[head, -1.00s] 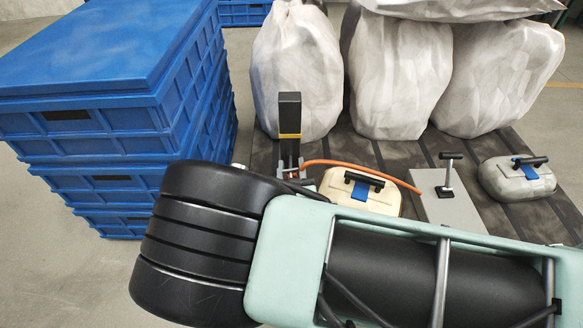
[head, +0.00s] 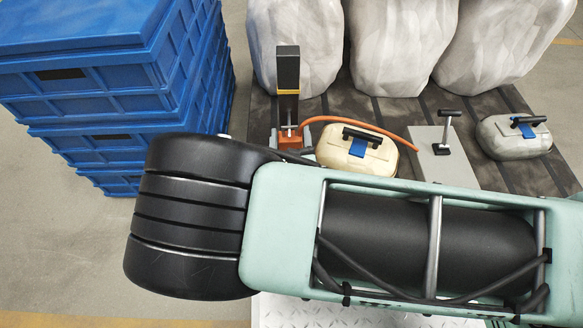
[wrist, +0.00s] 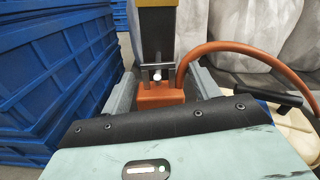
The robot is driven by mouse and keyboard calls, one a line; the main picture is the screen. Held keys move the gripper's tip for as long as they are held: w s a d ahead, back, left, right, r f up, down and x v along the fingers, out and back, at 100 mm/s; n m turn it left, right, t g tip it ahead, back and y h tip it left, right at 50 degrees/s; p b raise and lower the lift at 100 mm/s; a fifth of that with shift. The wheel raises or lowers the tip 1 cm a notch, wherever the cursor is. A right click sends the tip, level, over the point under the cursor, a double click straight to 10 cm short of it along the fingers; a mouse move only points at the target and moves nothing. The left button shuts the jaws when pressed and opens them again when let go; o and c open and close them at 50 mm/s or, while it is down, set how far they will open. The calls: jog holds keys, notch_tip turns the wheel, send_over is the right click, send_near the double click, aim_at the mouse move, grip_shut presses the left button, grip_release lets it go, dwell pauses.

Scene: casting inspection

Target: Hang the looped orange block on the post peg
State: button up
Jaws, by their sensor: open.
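The black post (head: 288,75) with a yellow band stands upright at the back, left of centre in the head view; its lower part (wrist: 157,35) fills the top of the wrist view. The orange block (wrist: 160,92) is at the post's foot, its dark loop (wrist: 157,67) on top. The light round peg tip (wrist: 157,75) shows between the loop's legs, so the loop appears to be around the peg. My gripper (wrist: 162,80) is open, with a grey finger on either side of the block and gaps between. The block's underside is hidden.
An orange hose (wrist: 220,52) arches close on the right, past a cream case (head: 350,150) with a black handle. A grey plate with a black T-handle (head: 445,135) and another case (head: 515,138) lie further right. Blue crates (head: 110,90) stand left; big pale sacks (head: 400,45) behind.

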jog(key=s+p, duration=0.4)
jog(key=s, duration=1)
jog(key=shift+a, duration=0.25)
jog(key=s+d+r+m+g+h+p, duration=0.1)
jog(key=s+d+r+m+g+h, duration=0.1)
jog(key=d+r+m+g, duration=0.35)
jog(key=s+d+r+m+g+h+p, duration=0.1)
jog(key=s+d+r+m+g, duration=0.15)
jog(key=r+m+g, duration=0.6)
jog(key=s+d+r+m+g+h+p, duration=0.1)
jog(key=s+d+r+m+g+h, duration=0.1)
jog(key=d+r+m+g, duration=0.45)
notch_tip(320, 180, up, 48)
jog(key=s+a+m+t+y+p, duration=0.1)
jog(key=m+y+p, duration=0.5)
jog(key=p, duration=3.2)
jog(key=a+m+t, duration=0.1)
jog(key=m, duration=0.3)
jog(key=shift+s+r, duration=0.25)
jog(key=shift+s, duration=0.15)
jog(key=shift+a+f+t, duration=0.1)
jog(key=shift+t, duration=0.15)
